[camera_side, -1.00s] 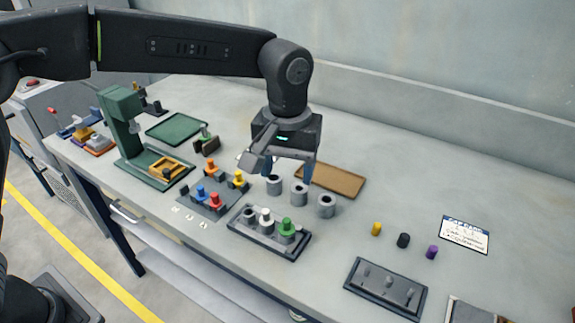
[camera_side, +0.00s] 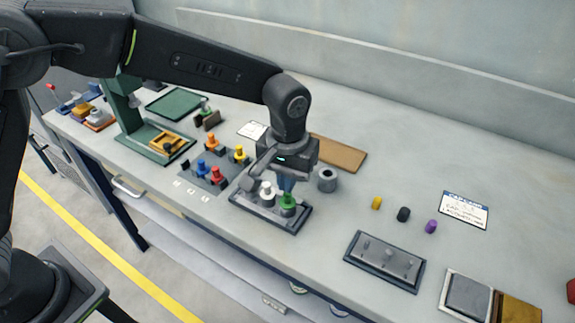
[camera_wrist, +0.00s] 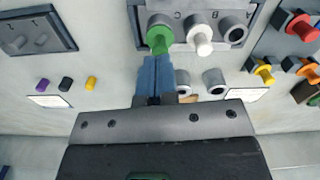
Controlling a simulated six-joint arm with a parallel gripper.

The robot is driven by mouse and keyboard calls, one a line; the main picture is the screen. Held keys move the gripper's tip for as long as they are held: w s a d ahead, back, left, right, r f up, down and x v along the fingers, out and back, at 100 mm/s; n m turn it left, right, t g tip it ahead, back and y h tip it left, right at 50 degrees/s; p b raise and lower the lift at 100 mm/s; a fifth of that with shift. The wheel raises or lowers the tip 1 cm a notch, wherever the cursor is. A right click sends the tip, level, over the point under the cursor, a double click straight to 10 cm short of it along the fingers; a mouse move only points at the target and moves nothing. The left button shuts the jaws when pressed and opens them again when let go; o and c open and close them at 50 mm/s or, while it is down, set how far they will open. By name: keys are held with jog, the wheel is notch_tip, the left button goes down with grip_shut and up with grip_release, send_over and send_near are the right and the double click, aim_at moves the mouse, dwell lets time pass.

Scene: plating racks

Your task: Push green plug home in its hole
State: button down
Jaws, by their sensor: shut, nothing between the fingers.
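The green plug (camera_side: 287,202) stands upright at the right end of a dark block (camera_side: 270,214) with several grey sockets, beside a white plug (camera_side: 266,192). My gripper (camera_side: 286,183) is shut and empty, its blue fingertips right over the green plug. In the wrist view the shut fingers (camera_wrist: 155,68) reach to the edge of the green plug (camera_wrist: 159,38). Whether they touch it, I cannot tell. The plug's collar and its hole are partly hidden. The white plug (camera_wrist: 200,40) and an empty socket (camera_wrist: 233,29) also show there.
Red, blue, yellow and orange plugs sit on a grey plate (camera_side: 228,184) to the left. Yellow, black and purple caps lie to the right, behind a pegged tray (camera_side: 385,262). The bench between is clear.

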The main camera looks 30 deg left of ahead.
jog(key=shift+f, duration=0.6)
jog(key=shift+f, duration=0.45)
notch_tip(320, 180, up, 17)
jog(key=s+a+r+t, duration=0.35)
jog(key=s+a, duration=0.45)
jog(key=a, duration=0.5)
jog(key=s+a+f+m+t, duration=0.1)
jog(key=s+a+f+t, duration=0.1)
jog(key=s+a+f, duration=0.3)
jog(key=s+a, duration=0.3)
jog(key=s, duration=0.4)
jog(key=shift+s+a+f+m, duration=0.15)
jog(key=shift+s+a+m, duration=0.15)
jog(key=shift+a, duration=0.1)
dwell(0.6)
